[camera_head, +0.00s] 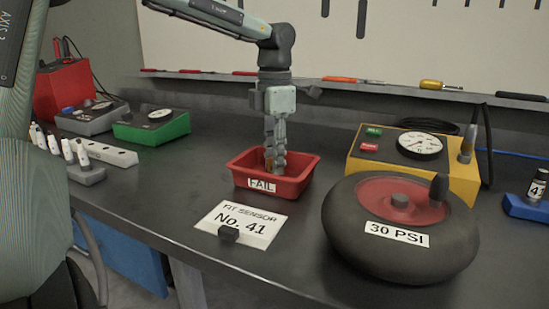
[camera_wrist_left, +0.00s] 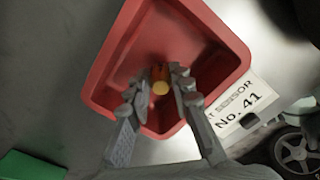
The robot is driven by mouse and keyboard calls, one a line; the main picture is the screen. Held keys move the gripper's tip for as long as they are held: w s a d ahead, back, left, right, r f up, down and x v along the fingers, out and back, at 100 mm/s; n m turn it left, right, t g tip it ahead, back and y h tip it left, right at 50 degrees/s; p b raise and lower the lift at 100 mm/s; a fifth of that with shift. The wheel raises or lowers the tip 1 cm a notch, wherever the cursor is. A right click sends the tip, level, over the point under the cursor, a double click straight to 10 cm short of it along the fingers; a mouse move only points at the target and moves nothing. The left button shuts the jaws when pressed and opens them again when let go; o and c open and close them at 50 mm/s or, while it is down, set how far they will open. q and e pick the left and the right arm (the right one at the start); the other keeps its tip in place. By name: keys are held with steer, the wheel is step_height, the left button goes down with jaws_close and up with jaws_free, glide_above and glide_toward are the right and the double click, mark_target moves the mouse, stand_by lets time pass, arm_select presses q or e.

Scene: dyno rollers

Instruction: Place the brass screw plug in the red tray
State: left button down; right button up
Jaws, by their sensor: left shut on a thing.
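The red tray (camera_head: 308,172) with a "FAIL" label stands on the dark bench in the middle of the head view. It also fills the upper middle of the left wrist view (camera_wrist_left: 222,62). My left gripper (camera_head: 274,165) points down into the tray. In the left wrist view its fingers (camera_wrist_left: 160,90) are shut on the brass screw plug (camera_wrist_left: 160,87), a small round yellow-gold piece, inside the tray's outline. Whether the plug touches the tray floor I cannot tell. In the head view the fingers hide the plug. My right gripper is not in view.
A "No. 41" card (camera_head: 241,223) lies in front of the tray. A black wheel marked "30 PSI" (camera_head: 400,230) and a yellow gauge box (camera_head: 400,150) stand to the right. A green gauge box (camera_head: 152,126) and a white rack (camera_head: 110,153) stand to the left.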

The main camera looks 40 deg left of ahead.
arm_select(q)
steer(key=shift+f, duration=0.1)
steer(key=c, duration=1.3)
jaws_free()
steer(key=shift+c, duration=0.2)
step_height(320, 180, up, 12)
steer(key=shift+r, duration=0.2)
